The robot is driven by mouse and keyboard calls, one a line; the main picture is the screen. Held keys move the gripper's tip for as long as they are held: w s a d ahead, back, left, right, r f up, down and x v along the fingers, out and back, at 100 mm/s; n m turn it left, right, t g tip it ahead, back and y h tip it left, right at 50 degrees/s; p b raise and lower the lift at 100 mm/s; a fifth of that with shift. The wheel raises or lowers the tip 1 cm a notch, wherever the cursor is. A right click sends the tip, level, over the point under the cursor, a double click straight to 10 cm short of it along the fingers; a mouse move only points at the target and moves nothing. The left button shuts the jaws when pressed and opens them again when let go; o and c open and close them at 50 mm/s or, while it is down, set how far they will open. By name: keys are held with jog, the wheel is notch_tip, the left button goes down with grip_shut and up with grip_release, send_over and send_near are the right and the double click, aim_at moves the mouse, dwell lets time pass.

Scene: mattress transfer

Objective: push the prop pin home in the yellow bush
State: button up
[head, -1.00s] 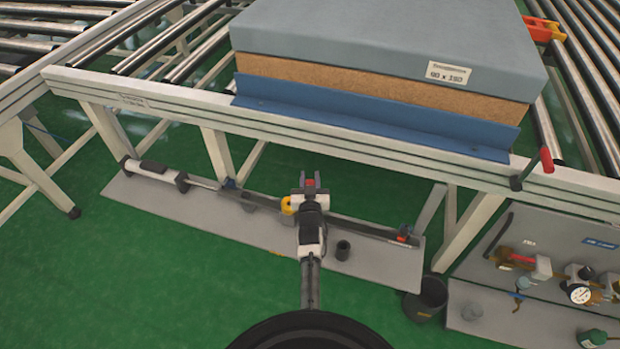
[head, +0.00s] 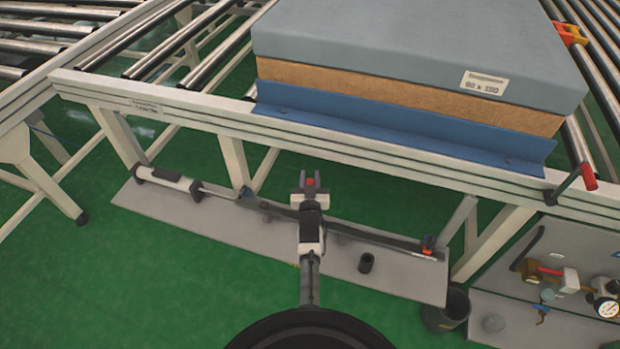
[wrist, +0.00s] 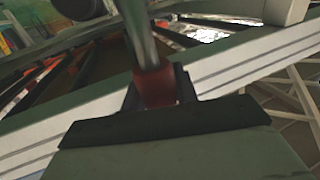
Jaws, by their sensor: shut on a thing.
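My gripper (head: 310,182) is near the picture's middle in the head view, in front of the table frame and above the grey floor plate (head: 215,227). It is shut on a red-gripped pin, probably the prop pin; its red part (head: 310,183) shows between the fingers. In the wrist view the red grip (wrist: 155,86) sits between the dark jaws (wrist: 157,92), and a grey metal shaft (wrist: 141,38) extends away from it. The pin's far end is out of view.
A dark bar (head: 370,239) and a white cylinder (head: 165,180) lie along the plate. A small dark cup (head: 366,262) stands on it. The roller table's rail (head: 200,113) runs behind, carrying the mattress (head: 400,45). A bucket (head: 447,308) stands right.

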notch_tip(320, 180, down, 6)
jog(key=b, duration=0.5)
jog(key=shift+r+b, duration=0.15)
jog(key=shift+b, duration=0.25)
jog(key=shift+f+b, duration=3.75)
jog(key=shift+b, duration=0.05)
dwell(1.3)
jog(key=shift+s+f+b, duration=0.25)
jog(key=shift+f+b, duration=0.35)
jog(key=shift+b, duration=0.1)
jog(key=shift+w+r+p, duration=0.1)
jog(key=shift+r+p, duration=0.4)
jog(key=shift+p, duration=0.3)
